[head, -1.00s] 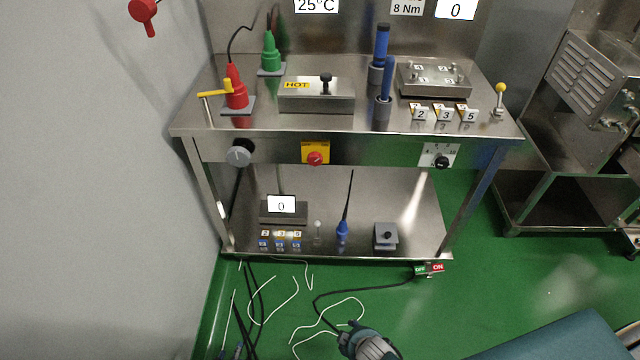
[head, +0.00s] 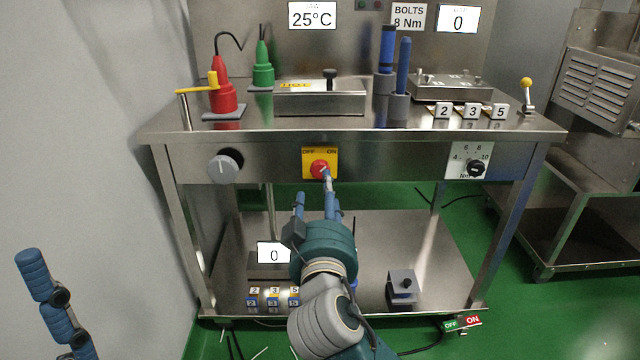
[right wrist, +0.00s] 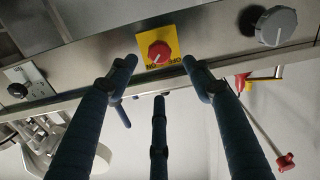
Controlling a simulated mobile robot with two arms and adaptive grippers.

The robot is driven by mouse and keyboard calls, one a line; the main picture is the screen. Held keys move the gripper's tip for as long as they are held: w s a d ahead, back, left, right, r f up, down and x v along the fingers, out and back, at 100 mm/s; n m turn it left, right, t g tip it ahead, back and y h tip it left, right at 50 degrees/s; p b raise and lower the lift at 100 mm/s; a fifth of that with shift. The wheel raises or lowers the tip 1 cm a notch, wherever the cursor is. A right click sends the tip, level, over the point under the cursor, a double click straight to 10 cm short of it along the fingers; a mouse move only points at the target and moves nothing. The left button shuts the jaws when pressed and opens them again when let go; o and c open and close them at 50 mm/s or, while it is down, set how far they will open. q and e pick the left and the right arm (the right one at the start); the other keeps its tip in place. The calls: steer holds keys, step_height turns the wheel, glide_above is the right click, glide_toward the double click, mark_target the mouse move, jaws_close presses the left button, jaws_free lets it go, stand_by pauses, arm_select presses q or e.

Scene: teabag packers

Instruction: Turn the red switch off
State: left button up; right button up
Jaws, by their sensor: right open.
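The red switch (head: 319,169) is a round knob on a yellow plate (head: 309,154) marked OFF and ON, on the front panel of the steel bench. In the right wrist view the red switch (right wrist: 159,52) shows a pale mark that seems to point to the ON side. My right gripper (head: 318,190) is open and empty, its blue fingers raised just below and in front of the knob. One fingertip overlaps the knob's lower edge in the head view; I cannot tell if it touches. My left gripper (head: 50,295) shows only partly at the lower left, by the wall.
A grey knob (head: 225,166) is left of the switch and a black dial (head: 476,168) is right. The bench top (head: 270,122) overhangs above. A lower shelf (head: 370,235) carries a display and small blocks. A green and red OFF/ON switch (head: 462,323) lies at the floor.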

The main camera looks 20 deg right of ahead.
mark_target(320, 170)
steer(key=b+x, duration=0.2)
steer(key=x, duration=0.7)
steer(key=shift+f, duration=0.1)
steer(key=c, duration=1.2)
